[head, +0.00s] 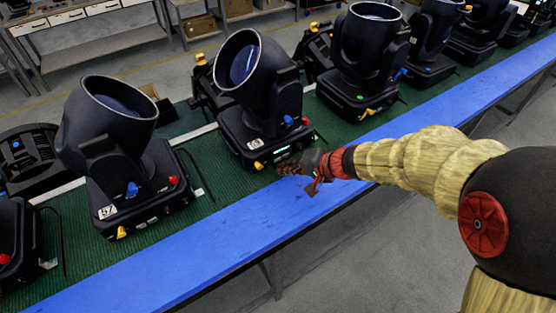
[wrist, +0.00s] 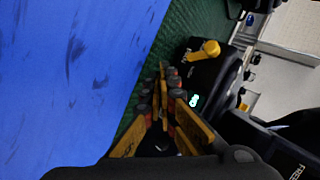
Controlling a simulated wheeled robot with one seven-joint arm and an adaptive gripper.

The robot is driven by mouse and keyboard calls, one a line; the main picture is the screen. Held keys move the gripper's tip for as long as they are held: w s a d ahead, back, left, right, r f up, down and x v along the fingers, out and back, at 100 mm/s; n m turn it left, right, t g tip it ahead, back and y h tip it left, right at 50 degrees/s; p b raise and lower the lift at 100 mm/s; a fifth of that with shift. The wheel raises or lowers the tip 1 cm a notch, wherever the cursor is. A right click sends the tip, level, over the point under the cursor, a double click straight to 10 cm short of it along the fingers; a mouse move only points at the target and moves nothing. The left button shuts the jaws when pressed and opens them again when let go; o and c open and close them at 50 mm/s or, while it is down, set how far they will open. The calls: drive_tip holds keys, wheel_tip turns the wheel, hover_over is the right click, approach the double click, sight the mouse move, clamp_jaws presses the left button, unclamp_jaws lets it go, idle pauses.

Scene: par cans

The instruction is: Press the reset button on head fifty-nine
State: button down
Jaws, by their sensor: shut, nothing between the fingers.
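Several black moving-head lights stand in a row. The middle one (head: 258,85) is nearest my gripper (head: 285,169); its white label (head: 255,143) is too small to read, so I cannot tell which head is fifty-nine. Its base has a yellow knob (head: 258,166), a blue knob (head: 288,120) and a red knob (head: 305,121). My gripper is shut and empty, at the base's front edge. In the wrist view the fingers (wrist: 167,82) are beside a black base with a yellow knob (wrist: 204,51) and a lit green display (wrist: 194,100). I cannot make out the reset button or any contact.
The lights stand on a green mat (head: 222,208) along a bench with a blue front strip (head: 240,237), which is clear. Another light (head: 118,150) stands to the left and another (head: 362,60) to the right. Shelving tables (head: 85,40) stand behind.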

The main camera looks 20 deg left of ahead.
drive_tip(key=shift+w+a, duration=0.1)
idle(0.7)
drive_tip(key=shift+w+a+b, duration=0.2)
drive_tip(key=shift+b, duration=0.15)
drive_tip(key=shift+w+a, duration=0.2)
drive_tip(key=shift+a, duration=0.05)
idle(0.8)
drive_tip(key=shift+b, duration=0.3)
drive_tip(key=shift+s+d+b, duration=0.4)
drive_tip(key=shift+s+d, duration=0.1)
drive_tip(key=shift+d, duration=0.1)
drive_tip(key=shift+s+d+b, duration=0.95)
drive_tip(key=shift+s+d, duration=0.7)
drive_tip(key=shift+d, duration=0.25)
